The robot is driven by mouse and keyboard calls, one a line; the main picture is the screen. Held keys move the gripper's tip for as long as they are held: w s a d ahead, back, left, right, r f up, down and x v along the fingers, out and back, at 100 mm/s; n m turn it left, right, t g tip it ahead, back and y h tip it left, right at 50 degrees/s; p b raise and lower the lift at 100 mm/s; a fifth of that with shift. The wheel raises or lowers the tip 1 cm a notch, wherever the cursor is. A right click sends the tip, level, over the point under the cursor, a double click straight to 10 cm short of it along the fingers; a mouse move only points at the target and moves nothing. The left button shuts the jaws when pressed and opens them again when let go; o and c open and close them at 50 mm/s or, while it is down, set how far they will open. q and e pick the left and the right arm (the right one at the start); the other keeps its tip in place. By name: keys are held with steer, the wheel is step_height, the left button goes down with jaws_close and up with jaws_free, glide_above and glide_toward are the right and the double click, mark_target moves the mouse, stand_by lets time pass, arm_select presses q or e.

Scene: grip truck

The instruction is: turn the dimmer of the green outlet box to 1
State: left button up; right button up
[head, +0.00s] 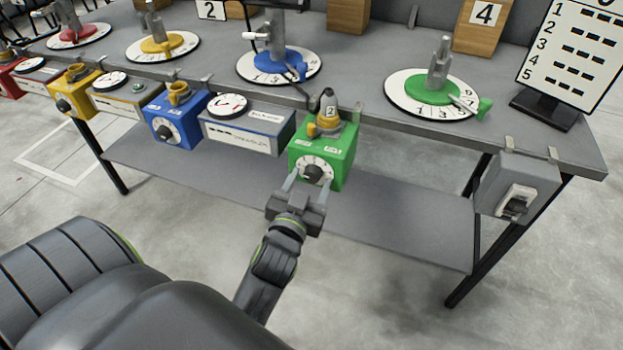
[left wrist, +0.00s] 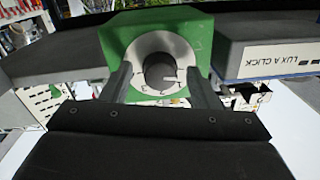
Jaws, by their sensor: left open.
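The green outlet box (head: 336,150) hangs on the front edge of the grey table. Its dimmer, a dark round knob (head: 313,173) on a pale numbered dial, faces me. In the left wrist view the dimmer knob (left wrist: 160,74) has a light pointer mark toward its right side; the dial numbers are too small to read surely. My left gripper (head: 312,178) is in front of the dial. In the left wrist view the open fingers of my left gripper (left wrist: 162,84) stand on either side of the knob, with gaps to it. My right gripper is not in view.
A blue outlet box (head: 177,122) and a white-faced meter box (head: 247,127) hang to the left. A grey switch box (head: 516,188) hangs at the table's right end. A turntable with a green pointer (head: 420,94) stands on the table. A lower shelf (head: 400,226) lies below.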

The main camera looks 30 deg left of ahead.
arm_select(q)
steer(key=c, duration=1)
steer(key=shift+r+m, duration=0.1)
steer(key=shift+m, duration=0.3)
steer(key=shift+m+p, duration=0.3)
steer(key=shift+p, duration=0.1)
steer(key=shift+m+p, duration=0.4)
steer(key=shift+m, duration=0.7)
steer(key=shift+m+p, duration=0.45)
steer(key=shift+m, duration=1.55)
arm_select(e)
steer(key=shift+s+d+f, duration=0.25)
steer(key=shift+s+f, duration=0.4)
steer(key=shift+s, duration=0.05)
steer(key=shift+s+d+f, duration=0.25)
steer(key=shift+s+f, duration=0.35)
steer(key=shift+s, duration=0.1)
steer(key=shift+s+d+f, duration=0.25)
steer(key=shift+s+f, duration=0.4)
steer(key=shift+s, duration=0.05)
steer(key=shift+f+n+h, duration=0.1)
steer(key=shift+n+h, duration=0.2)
